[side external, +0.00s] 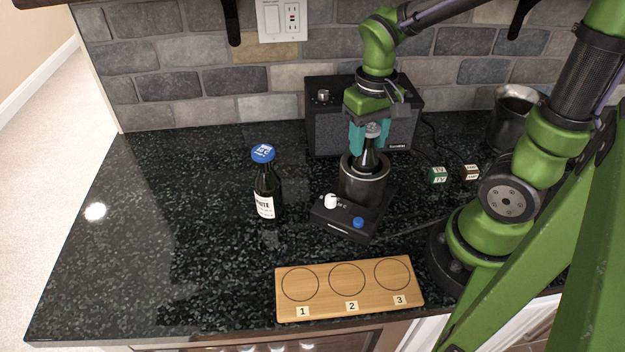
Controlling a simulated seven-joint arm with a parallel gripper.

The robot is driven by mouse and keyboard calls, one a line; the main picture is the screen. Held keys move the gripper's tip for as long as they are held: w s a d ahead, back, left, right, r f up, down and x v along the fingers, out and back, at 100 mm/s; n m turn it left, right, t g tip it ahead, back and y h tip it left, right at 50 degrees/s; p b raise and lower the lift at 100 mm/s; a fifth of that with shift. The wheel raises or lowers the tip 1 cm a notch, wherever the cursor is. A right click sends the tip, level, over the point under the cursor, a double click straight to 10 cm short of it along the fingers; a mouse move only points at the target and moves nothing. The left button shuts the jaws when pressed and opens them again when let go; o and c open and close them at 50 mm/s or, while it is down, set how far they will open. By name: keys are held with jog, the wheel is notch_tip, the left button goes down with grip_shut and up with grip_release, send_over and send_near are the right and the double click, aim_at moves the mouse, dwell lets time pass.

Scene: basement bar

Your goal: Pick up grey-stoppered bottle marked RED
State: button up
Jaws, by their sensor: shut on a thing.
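A dark bottle with a grey stopper (369,156) stands in the dark metal cylinder (362,188) of a small black appliance. Only its neck and stopper show above the cylinder's rim; any label is hidden. My gripper (371,134) points down from above, and its teal fingers are shut on the bottle at the stopper and upper neck. The bottle looks about upright, its lower part still inside the cylinder.
A blue-capped bottle with a white label (264,190) stands left. The appliance base (342,219) has a white and a blue knob. A black speaker (323,125) stands behind. A numbered wooden board (322,312) lies in front. Small blocks (437,175) and a metal pitcher (511,110) are right.

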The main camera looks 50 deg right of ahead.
grip_shut()
jog(key=shift+r, duration=0.2)
